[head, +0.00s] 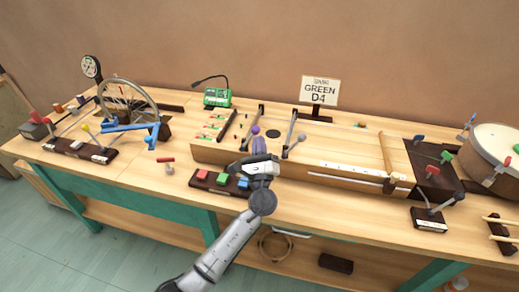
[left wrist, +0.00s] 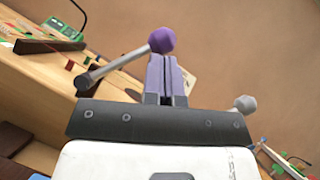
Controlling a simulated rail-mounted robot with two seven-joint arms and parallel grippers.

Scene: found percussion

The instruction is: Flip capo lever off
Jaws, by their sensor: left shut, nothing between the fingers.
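A long wooden string box (head: 345,162) on the bench carries two levers. One has a purple ball knob (head: 255,130) on a grey rod; the knob also shows in the left wrist view (left wrist: 162,40). The other has a grey ball knob (head: 301,137), seen at the right in the left wrist view (left wrist: 245,103). I cannot tell from labels which is the capo lever. My left gripper (head: 259,144) is shut and empty, its purple fingers (left wrist: 164,70) pointing at the box. The fingertips are close to the purple knob; contact is unclear. My right gripper is out of view.
A block with red, green and blue pads (head: 221,181) sits just in front of the box. A sign reading GREEN D4 (head: 319,91) stands behind. A spoked wheel (head: 127,103) stands left; a drum (head: 495,150) and a small levered block (head: 429,220) are right.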

